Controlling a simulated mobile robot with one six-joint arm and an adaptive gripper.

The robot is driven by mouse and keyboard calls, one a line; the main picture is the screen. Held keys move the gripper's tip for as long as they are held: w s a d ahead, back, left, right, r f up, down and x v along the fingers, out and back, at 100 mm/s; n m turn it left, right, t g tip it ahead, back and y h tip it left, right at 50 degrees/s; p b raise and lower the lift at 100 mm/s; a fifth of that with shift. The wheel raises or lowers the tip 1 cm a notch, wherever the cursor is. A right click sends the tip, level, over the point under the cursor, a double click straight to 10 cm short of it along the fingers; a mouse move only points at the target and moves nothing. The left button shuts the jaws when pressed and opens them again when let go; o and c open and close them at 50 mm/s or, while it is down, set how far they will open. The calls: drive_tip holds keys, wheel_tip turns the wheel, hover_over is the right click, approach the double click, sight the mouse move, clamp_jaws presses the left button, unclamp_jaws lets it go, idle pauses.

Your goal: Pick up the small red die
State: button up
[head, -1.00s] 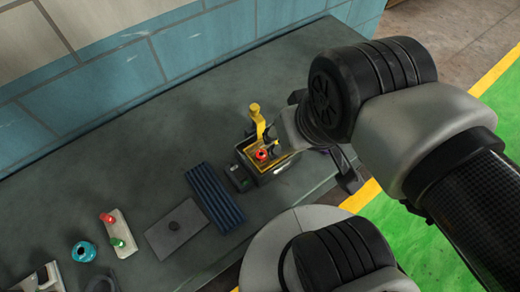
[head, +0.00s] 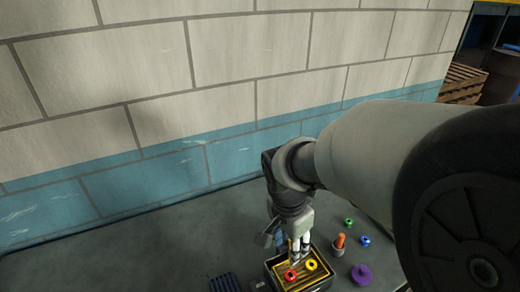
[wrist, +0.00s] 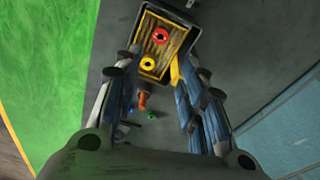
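A small red round piece with a dark centre (head: 291,274) sits in a dark box with a yellow-striped floor (head: 321,286). It is the only red thing I see now, and I cannot tell that it is a die. A yellow ring (head: 312,265) lies beside it. In the wrist view the red piece (wrist: 161,37) is near the box's far end and the yellow ring (wrist: 149,65) is nearer. My gripper (wrist: 154,72) is open above the box's near part, with nothing seen between its fingers. A yellow upright part (wrist: 177,72) shows close by the right finger.
Right of the box stand an orange peg in a grey holder (head: 340,242), a green piece (head: 348,222), a blue piece (head: 364,241) and a purple piece (head: 361,274). A blue ribbed mat (head: 223,284) lies left. The tiled wall (head: 130,200) bounds the bench behind.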

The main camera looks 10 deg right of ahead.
drive_tip(key=b, duration=0.4)
hover_over(290, 275)
drive_tip(key=f, duration=1.1)
drive_tip(key=shift+s+a+f, duration=0.15)
drive_tip(key=shift+s+a, duration=0.05)
drive_tip(key=shift+s, duration=0.15)
drive_tip(key=shift+w+d+f+b, duration=0.15)
drive_tip(key=shift+f+b, duration=0.3)
drive_tip(key=shift+f, duration=0.95)
drive_tip(key=shift+w+d+f+b, duration=0.15)
drive_tip(key=shift+f+b, duration=0.3)
drive_tip(key=shift+f, duration=0.95)
drive_tip(key=shift+a, duration=0.1)
drive_tip(key=shift+c, duration=0.4)
clamp_jaws()
